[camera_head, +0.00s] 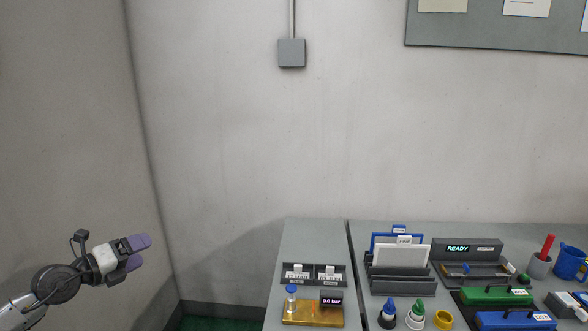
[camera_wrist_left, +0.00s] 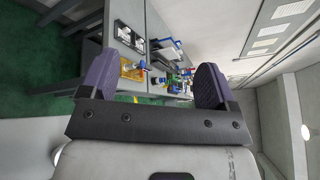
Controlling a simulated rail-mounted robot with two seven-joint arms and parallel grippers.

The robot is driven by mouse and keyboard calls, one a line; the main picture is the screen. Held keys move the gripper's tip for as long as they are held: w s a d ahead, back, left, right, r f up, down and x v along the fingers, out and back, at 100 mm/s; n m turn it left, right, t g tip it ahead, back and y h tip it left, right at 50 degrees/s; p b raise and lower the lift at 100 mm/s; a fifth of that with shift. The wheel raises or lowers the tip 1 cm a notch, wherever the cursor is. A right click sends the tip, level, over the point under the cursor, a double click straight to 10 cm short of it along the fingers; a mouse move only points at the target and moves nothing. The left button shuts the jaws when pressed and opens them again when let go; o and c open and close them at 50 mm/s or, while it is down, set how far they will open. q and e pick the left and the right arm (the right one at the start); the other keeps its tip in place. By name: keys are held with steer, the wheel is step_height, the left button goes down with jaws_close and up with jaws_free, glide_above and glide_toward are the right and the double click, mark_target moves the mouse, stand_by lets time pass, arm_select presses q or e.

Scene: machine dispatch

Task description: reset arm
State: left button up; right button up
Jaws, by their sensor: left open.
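My left gripper (camera_head: 137,253) is at the lower left of the head view, in free air left of the grey tables. Its two purple fingers are spread apart with nothing between them. In the left wrist view the open fingers (camera_wrist_left: 152,88) frame the distant tables, and nothing touches them. My right gripper is in neither view.
A grey table (camera_head: 310,240) holds a gold plate (camera_head: 318,318) with a blue-capped part and a "0.0 bar" display. The right table carries a "READY" unit (camera_head: 470,247), a rack (camera_head: 400,275), a green block (camera_head: 495,296) and a blue block (camera_head: 515,320). Walls stand behind and left.

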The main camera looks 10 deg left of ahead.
arm_select(q)
steer(key=s+d+r+n+t+y+p, duration=0.15)
steer(key=r+n+t+y, duration=0.25)
steer(key=r+n+y, duration=0.4)
steer(key=s+d+r+n+t+y, duration=0.25)
steer(key=r+n+t+y, duration=0.25)
steer(key=r+n, duration=0.35)
steer(key=s+d+f+n+g+h+p, duration=0.4)
steer(key=s+d+f+n+g+p, duration=0.4)
steer(key=s+d+f+g+p, duration=0.55)
steer(key=s+d+f+g+h+p, duration=0.1)
steer(key=s+d+f+g+p, duration=0.1)
steer(key=s, duration=0.6)
steer(key=s+d+f+n+g+h+p, duration=0.1)
steer(key=s+d+f+g+p, duration=0.1)
steer(key=s+p, duration=0.5)
steer(key=s+d+f+n+g+h+p, duration=0.1)
steer(key=s+d+f+g+p, duration=0.2)
steer(key=s, duration=0.6)
steer(key=shift+d+f+p, duration=0.8)
steer(key=shift+d+p, duration=0.1)
steer(key=shift+p, duration=0.2)
steer(key=shift+s+n, duration=0.1)
steer(key=shift+n, duration=0.15)
